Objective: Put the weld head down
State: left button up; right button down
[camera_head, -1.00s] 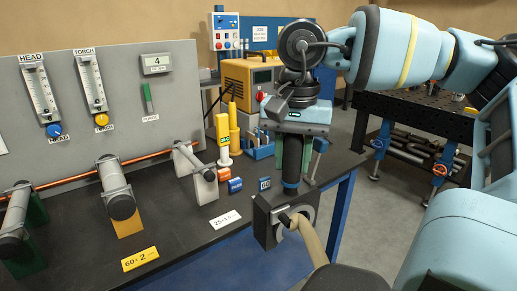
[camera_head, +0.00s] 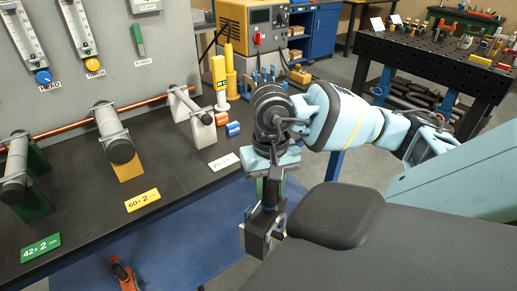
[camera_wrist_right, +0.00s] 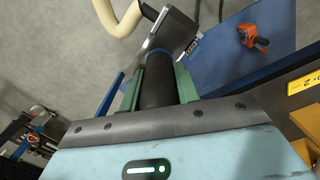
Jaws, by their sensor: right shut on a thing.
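The weld head (camera_head: 259,237) is a dark grey block on a black handle with a blue ring. My right gripper (camera_head: 270,190) is shut on the handle and holds the head in the air, in front of the bench's front edge in the head view. In the right wrist view the green-lined fingers (camera_wrist_right: 161,88) lie on both sides of the black handle (camera_wrist_right: 159,64). The grey block (camera_wrist_right: 171,32) is beyond them, with a beige hose (camera_wrist_right: 118,18) beside it. My left gripper is not in view.
An orange tool (camera_head: 124,275) lies low on a blue surface. A black perforated table (camera_head: 405,56) stands at the back right.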

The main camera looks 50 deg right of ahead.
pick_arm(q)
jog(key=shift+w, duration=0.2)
pick_arm(e)
jog(key=w+a+f+n, duration=0.2)
jog(key=a+n, duration=0.4)
jog(key=a, duration=0.8)
jog(key=shift+a+f+n, duration=0.2)
jog(key=shift+f+n, duration=0.2)
jog(key=shift+f, duration=0.1)
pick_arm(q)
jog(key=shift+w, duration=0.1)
pick_arm(e)
jog(key=shift+d, duration=0.1)
